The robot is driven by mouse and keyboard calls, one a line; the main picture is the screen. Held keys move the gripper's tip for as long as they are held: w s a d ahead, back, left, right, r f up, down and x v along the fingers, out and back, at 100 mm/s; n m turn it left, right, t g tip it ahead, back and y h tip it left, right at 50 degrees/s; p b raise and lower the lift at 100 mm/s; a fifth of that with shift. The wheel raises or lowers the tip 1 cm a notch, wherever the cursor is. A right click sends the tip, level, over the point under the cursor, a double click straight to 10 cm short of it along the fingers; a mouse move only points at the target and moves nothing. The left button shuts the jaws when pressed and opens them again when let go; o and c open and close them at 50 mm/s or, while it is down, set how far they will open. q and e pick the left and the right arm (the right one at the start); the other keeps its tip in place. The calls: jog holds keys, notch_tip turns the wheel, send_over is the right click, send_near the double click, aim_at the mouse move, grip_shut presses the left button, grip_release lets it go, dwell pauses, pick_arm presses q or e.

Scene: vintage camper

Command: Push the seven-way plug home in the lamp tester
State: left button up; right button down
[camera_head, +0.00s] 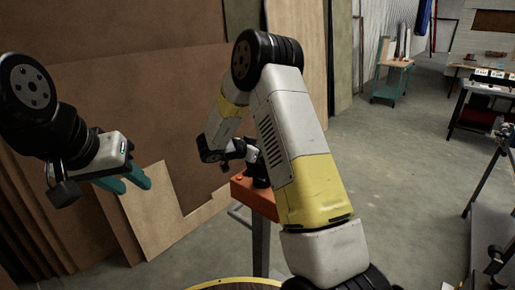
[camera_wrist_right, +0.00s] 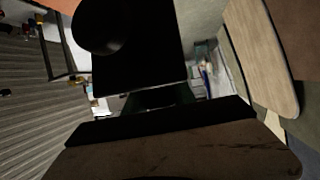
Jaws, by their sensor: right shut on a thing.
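The orange box (camera_head: 256,195), which looks like the lamp tester, stands on a grey post in the middle of the head view. A dark part, apparently the seven-way plug (camera_head: 260,173), is at its top; how deep it sits cannot be made out. My right gripper (camera_head: 249,156) is shut on it, small and partly hidden behind my own arm. In the right wrist view a large black block, likely the plug (camera_wrist_right: 135,60), fills the upper middle in deep shadow. My left gripper (camera_head: 128,180) has its teal fingers apart and empty, left of the box.
Tall brown boards (camera_head: 130,90) lean behind both arms, with a pale cut panel (camera_head: 165,215) low in front. A round yellow-rimmed top (camera_head: 235,283) shows at the bottom edge. Benches (camera_head: 485,85) stand far right. The concrete floor (camera_head: 400,170) between is clear.

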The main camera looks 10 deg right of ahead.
jog(key=shift+f, duration=0.65)
jog(key=c, duration=0.9)
grip_release()
jog(key=shift+c, duration=0.2)
jog(key=shift+a, duration=0.1)
jog(key=v, duration=0.7)
jog(key=shift+s+a+r, duration=0.2)
jog(key=shift+a, duration=0.05)
